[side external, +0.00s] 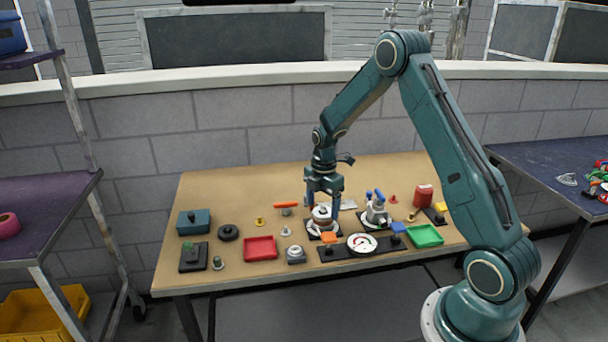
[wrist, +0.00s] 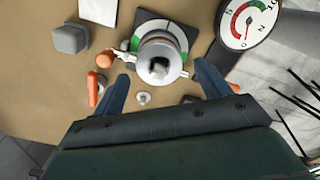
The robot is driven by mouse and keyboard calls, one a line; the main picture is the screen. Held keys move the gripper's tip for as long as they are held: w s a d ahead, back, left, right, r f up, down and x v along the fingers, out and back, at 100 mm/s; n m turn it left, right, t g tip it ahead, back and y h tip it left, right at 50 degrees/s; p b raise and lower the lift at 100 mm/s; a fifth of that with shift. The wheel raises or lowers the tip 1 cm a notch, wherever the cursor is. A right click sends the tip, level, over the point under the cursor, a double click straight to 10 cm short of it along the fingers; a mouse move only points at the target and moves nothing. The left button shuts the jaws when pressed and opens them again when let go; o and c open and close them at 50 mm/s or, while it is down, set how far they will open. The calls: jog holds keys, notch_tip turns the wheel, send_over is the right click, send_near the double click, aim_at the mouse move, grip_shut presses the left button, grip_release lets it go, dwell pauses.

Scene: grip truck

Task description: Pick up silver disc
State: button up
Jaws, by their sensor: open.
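My gripper (side external: 323,207) is open and points down over the table, with its blue fingers on either side of a round silver piece (side external: 322,217). In the wrist view, the open gripper (wrist: 160,74) has this silver disc-shaped piece (wrist: 150,74) ahead of and between its fingertips. The piece has a dark knob or hole at its top centre and a small side lug. It stands on a square base (wrist: 134,38) marked green, white and black. I cannot tell whether either finger touches the piece.
A white dial gauge (side external: 361,245) lies close in front on a dark strip. A silver fixture with blue handles (side external: 376,210) stands to the right. Orange pieces (wrist: 105,60) lie near the left finger. A red tray (side external: 260,248) and green tray (side external: 425,236) sit near the front.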

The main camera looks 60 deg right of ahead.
jog(key=shift+f, duration=0.75)
jog(key=c, duration=1.1)
jog(key=shift+r, duration=0.15)
notch_tip(320, 180, up, 20)
dwell(0.5)
